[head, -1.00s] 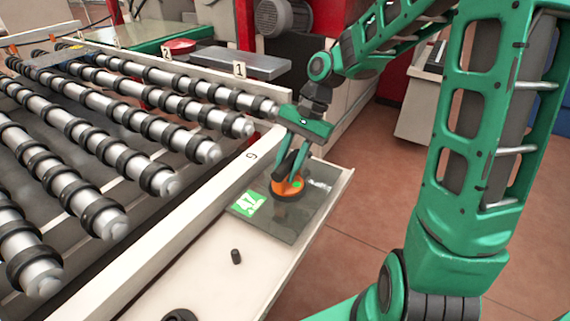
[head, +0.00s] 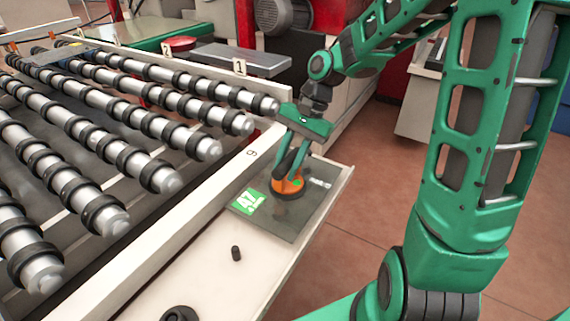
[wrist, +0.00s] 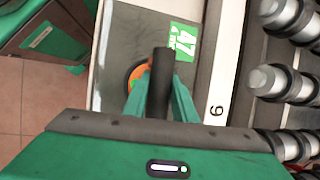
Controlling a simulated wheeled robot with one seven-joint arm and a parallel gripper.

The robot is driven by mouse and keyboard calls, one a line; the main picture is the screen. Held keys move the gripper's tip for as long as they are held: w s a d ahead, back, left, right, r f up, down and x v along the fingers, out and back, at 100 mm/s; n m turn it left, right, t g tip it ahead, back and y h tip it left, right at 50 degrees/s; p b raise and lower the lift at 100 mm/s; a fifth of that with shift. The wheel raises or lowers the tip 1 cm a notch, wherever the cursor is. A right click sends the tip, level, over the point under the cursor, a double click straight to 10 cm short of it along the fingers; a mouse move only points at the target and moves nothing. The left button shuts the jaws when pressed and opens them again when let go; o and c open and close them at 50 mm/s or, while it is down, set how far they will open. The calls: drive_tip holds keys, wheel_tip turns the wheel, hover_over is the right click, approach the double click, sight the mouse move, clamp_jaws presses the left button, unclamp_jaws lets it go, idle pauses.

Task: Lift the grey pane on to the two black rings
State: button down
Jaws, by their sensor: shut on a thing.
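The grey pane (head: 314,203) is a flat, see-through sheet with a green "47" label (head: 249,201). It is over the white ledge (head: 215,272) beside the rollers; I cannot tell whether it touches the ledge. An orange suction cup (head: 288,186) with a black handle (wrist: 162,75) is on top of the pane. My gripper (head: 290,168) is shut on the handle from above. The pane also shows in the wrist view (wrist: 125,35). Many black rings (head: 104,200) sit on the silver rollers at left; I cannot tell which two are meant.
A white rail (head: 200,205) marked "9" runs between the ledge and the roller ends. A small black peg (head: 236,254) stands on the ledge, and a round black part (head: 180,314) is at the bottom edge. A grey bar (head: 240,60) lies behind the rollers.

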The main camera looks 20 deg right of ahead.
drive_tip(key=shift+f, duration=0.1)
drive_tip(key=c, duration=1.4)
unclamp_jaws()
drive_tip(key=shift+o, duration=0.2)
drive_tip(key=v, duration=1)
drive_tip(key=shift+r, duration=0.3)
drive_tip(key=shift+w+d, duration=0.1)
drive_tip(key=s+d+f+n+h, duration=0.2)
drive_tip(key=s+d, duration=0.4)
drive_tip(key=s, duration=0.6)
drive_tip(key=s+d+f+n+h, duration=0.1)
drive_tip(key=s+d+f+h, duration=0.1)
drive_tip(key=s+d, duration=0.5)
drive_tip(key=s, duration=0.5)
drive_tip(key=shift+s+d+f+n+t+h, duration=0.15)
drive_tip(key=shift+d+f+n+t+h, duration=0.15)
drive_tip(key=shift+f+n+t, duration=0.1)
drive_tip(key=c, duration=0.4)
